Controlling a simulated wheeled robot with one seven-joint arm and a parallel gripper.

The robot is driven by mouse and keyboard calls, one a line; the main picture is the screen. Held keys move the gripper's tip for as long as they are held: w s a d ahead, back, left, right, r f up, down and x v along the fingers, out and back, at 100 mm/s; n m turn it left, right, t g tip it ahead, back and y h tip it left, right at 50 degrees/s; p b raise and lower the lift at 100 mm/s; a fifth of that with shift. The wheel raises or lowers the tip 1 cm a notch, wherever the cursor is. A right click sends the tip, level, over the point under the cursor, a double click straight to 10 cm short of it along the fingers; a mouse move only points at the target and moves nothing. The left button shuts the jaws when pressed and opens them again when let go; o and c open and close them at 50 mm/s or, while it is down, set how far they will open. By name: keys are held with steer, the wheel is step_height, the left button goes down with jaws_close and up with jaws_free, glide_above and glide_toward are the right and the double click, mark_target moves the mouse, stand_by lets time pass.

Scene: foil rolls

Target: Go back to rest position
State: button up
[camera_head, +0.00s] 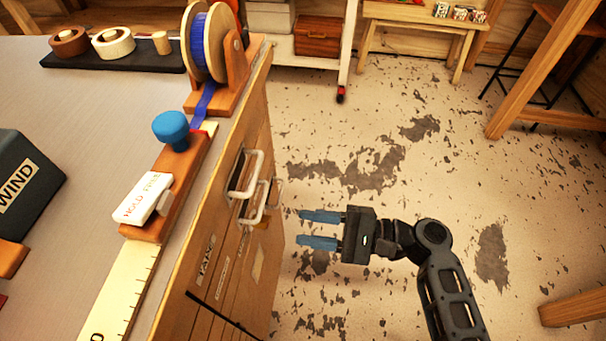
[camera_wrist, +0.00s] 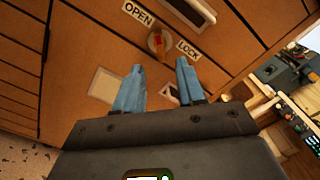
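My gripper (camera_head: 305,229) has blue fingers and is open and empty. In the head view it hangs over the floor to the right of the wooden cabinet (camera_head: 232,262), apart from the drawer handles (camera_head: 250,178). In the wrist view the two fingers (camera_wrist: 158,80) are spread and point at the cabinet front. Ahead of them is a knob with an orange mark (camera_wrist: 157,42) between an OPEN label (camera_wrist: 138,12) and a LOCK label (camera_wrist: 188,49).
On the worktop (camera_head: 130,85) stand a foil reel (camera_head: 212,45) with blue strip, a blue knob (camera_head: 171,128), a white HOLD block (camera_head: 143,198) and a dark WIND box (camera_head: 25,185). A wooden stool (camera_head: 545,80) stands right. The floor (camera_head: 400,150) around my arm is clear.

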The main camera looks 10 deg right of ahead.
steer(key=s+d+f+t+h+p, duration=0.2)
steer(key=s+f+h, duration=0.4)
steer(key=s, duration=0.3)
steer(key=s+d+r+n+t+h+p, duration=0.2)
steer(key=s+d+n+h+p, duration=0.1)
steer(key=s+d+h, duration=0.55)
steer(key=s+d+r+n+t+p, duration=0.1)
steer(key=s+r+n, duration=0.2)
steer(key=r, duration=0.5)
steer(key=s+d+r+n+t+h, duration=0.1)
steer(key=s+r+n+t, duration=0.1)
steer(key=r, duration=0.6)
steer(key=s+d+r+n+t+h+p, duration=0.1)
steer(key=s+r+n, duration=0.3)
steer(key=r, duration=0.4)
steer(key=shift+s+d+r+n+t+p, duration=0.2)
steer(key=shift+s+n+t+p, duration=0.15)
steer(key=shift+s, duration=0.4)
steer(key=shift+h, duration=0.25)
